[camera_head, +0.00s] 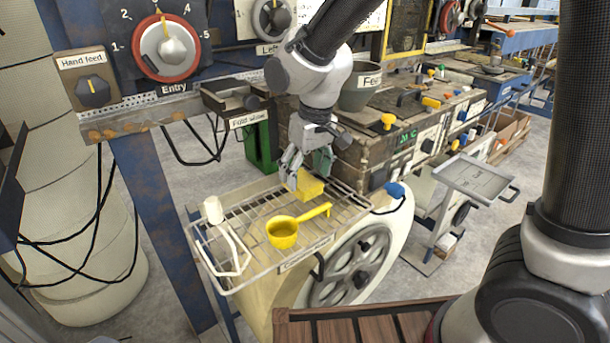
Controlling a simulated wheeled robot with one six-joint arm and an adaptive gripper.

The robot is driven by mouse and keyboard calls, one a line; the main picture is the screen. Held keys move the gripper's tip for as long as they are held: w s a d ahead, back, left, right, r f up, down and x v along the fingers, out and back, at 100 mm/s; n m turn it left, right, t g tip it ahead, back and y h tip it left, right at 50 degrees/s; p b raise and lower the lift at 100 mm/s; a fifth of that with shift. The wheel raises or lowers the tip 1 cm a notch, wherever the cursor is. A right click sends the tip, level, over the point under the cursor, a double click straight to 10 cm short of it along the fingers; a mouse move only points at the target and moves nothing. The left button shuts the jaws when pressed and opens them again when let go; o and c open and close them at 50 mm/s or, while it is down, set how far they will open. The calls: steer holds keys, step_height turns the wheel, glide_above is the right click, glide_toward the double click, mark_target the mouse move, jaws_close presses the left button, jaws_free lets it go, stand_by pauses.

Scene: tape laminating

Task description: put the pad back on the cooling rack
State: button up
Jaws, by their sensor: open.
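A yellow block, which looks like the pad (309,186), rests at the back of the wire cooling rack (253,209). The rack lies on top of a cream cart. My gripper (306,168) is open and points down at the pad, with its fingers at the pad's upper end. One finger is left of the pad and the other is behind it. I cannot tell whether the fingers touch it. The pad's far upper part is partly hidden by the gripper.
A yellow ladle (283,231) lies on the rack in front of the pad. A white-handled tool (229,245) lies on the rack's left side. A blue knob (394,190) stands at the cart's right end. A wooden control box (400,130) stands close behind.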

mark_target(312, 184)
step_height(312, 184, up, 11)
steer(key=s+d, duration=0.1)
steer(key=shift+s+d, duration=0.15)
steer(key=s+d+r+m+t, duration=0.1)
steer(key=s+d+m, duration=0.15)
steer(key=d, duration=0.55)
steer(key=s+d+r+m, duration=0.1)
steer(key=s+d, duration=0.2)
steer(key=d, duration=0.6)
steer(key=s+d+r+m+t, duration=0.1)
steer(key=s+d+r, duration=0.1)
steer(key=d, duration=0.6)
steer(key=s+d+f+m+t+h, duration=0.1)
steer(key=s+d+f+m, duration=0.1)
steer(key=s+d, duration=0.4)
steer(key=shift+s, duration=0.7)
steer(key=shift+r, duration=0.1)
